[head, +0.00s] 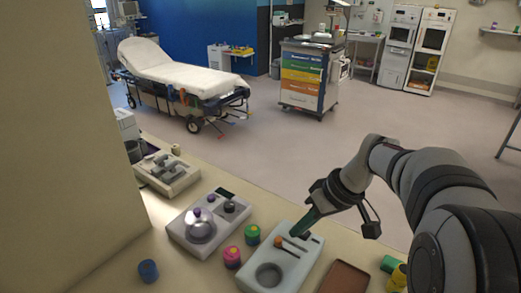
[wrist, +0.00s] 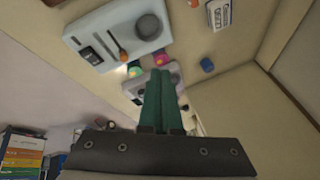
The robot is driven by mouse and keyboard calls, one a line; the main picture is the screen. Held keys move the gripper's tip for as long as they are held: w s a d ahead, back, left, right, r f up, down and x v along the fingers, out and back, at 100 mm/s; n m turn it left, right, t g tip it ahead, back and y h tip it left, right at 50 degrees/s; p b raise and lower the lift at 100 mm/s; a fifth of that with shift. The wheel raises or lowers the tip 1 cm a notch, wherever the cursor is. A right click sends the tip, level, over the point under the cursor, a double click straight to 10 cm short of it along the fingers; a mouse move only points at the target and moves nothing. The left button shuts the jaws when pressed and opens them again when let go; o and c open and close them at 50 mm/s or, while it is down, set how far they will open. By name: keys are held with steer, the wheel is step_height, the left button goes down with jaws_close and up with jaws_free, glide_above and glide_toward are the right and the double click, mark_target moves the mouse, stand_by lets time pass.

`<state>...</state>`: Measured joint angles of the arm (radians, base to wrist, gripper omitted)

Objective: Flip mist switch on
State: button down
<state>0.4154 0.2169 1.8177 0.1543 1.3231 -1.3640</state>
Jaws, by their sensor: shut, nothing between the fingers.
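My gripper (head: 299,233) has dark green fingers. They are pressed together and empty in the wrist view (wrist: 160,73). In the head view the fingertips are over the far end of a pale control panel (head: 255,281); I cannot tell whether they touch it. This panel has a round grey recess and a lever with an orange knob (head: 279,242). In the wrist view a pale panel (wrist: 107,16) shows an orange-tipped lever (wrist: 123,56), a round dark part and a dark rectangular switch (wrist: 90,55). No mist label is readable, so I cannot tell which control it is.
A second panel with a silver dome (head: 200,229) stands left of it, and a third panel (head: 166,178) beyond. Green and pink (head: 232,257) cylinders stand between the panels. A blue cylinder (head: 148,270) is near left. A brown tray (head: 345,278) lies at right.

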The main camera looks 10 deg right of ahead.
steer(key=w+d+f+n+t, duration=0.2)
steer(key=w+d+f+n, duration=0.2)
steer(key=w+d, duration=0.5)
steer(key=d+n, duration=0.1)
steer(key=d, duration=0.2)
steer(key=shift+w+d+f, duration=0.15)
steer(key=shift+d+f, duration=0.1)
steer(key=shift+f, duration=0.15)
steer(key=x, duration=0.9)
steer(key=shift+w+a+r, duration=0.1)
steer(key=shift+a, duration=0.05)
step_height(320, 180, down, 4)
steer(key=shift+w+r, duration=0.1)
steer(key=shift+f, duration=0.5)
